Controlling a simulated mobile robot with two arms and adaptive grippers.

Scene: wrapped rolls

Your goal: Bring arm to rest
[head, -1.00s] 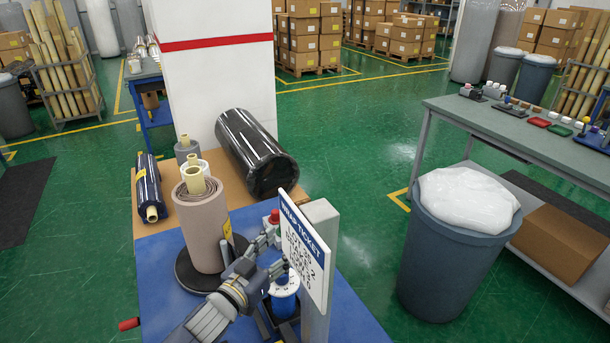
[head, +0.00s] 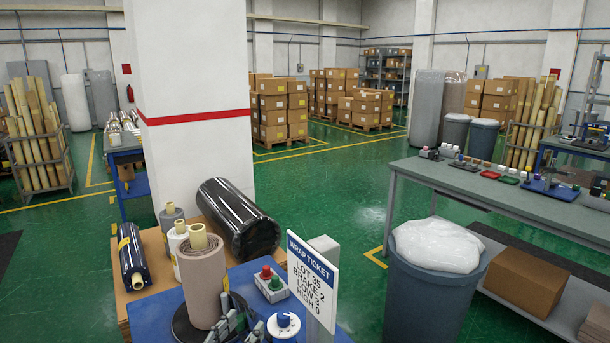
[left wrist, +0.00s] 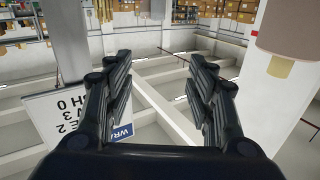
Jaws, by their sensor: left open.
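My left gripper (head: 234,324) shows at the bottom edge of the head view, beside the large brown-grey roll (head: 204,285) on its black turntable (head: 187,332). In the left wrist view its fingers (left wrist: 158,80) are spread, with nothing between them. The wrap ticket sign (head: 312,279) on its grey post is to the right of the gripper; it also shows in the left wrist view (left wrist: 75,117), upside down at the left. A blue dial with a white face (head: 284,321) and a box with red and green buttons (head: 271,283) are near the gripper. My right gripper is not visible.
A black-wrapped roll (head: 238,218) lies behind on the tan board. A grey bin with white plastic (head: 435,290) and a workbench (head: 458,179) are at the right. Green floor between is clear.

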